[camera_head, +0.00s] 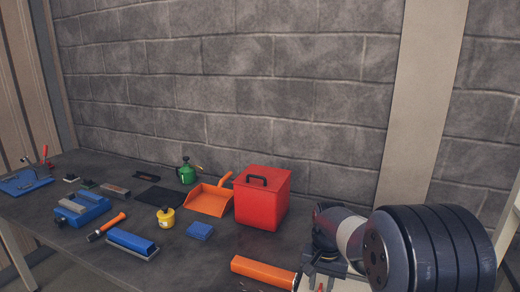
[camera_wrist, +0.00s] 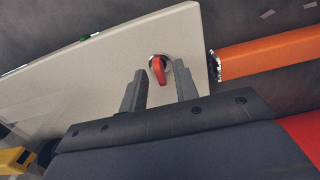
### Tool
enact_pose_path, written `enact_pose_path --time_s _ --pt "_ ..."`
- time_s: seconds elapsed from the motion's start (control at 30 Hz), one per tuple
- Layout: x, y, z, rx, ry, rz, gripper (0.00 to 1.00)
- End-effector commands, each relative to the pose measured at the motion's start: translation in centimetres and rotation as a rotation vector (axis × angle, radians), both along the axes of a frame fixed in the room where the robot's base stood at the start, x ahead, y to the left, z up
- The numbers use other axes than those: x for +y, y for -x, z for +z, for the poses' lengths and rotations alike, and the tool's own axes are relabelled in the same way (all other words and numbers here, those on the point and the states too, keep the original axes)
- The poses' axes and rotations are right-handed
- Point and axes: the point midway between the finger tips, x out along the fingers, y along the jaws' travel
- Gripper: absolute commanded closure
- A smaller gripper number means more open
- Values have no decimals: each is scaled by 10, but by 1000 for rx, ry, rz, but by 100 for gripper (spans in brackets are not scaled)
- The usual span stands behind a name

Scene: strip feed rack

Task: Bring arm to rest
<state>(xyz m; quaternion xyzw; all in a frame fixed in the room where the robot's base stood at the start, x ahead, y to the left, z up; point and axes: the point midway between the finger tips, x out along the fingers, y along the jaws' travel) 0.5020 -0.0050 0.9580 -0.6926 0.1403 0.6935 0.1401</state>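My gripper (camera_head: 318,272) is at the lower right of the head view, above the front edge of the bench and partly cut off by the frame. In the wrist view my gripper (camera_wrist: 160,72) has its two grey fingers apart, with a clear gap between them. A small red lever or knob (camera_wrist: 158,68) on a pale panel (camera_wrist: 105,60) shows beyond that gap. It looks farther away than the fingertips, and I see no finger touching it. My arm reaches in from the right of the head view, its dark ribbed joint in the foreground.
The dark bench (camera_head: 60,225) bears a red lidded bin (camera_head: 262,205), an orange dustpan (camera_head: 208,200), a blue-topped brush (camera_head: 132,241), a yellow can (camera_head: 166,217) and a green can (camera_head: 187,173). An orange cylinder (camera_head: 262,270) lies close left of my gripper. A block wall stands behind.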

Motion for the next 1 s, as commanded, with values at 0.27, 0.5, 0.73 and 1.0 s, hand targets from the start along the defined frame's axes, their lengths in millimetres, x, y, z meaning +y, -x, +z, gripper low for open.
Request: enact_pose_path --time_s 0.27,0.5,0.73,1.0 --pt "0 -1 41 -7 0 -8 71" --pt "0 -1 90 -7 0 -9 71" --pt "0 1 76 4 0 -9 71" --pt "0 1 22 4 0 -8 71"
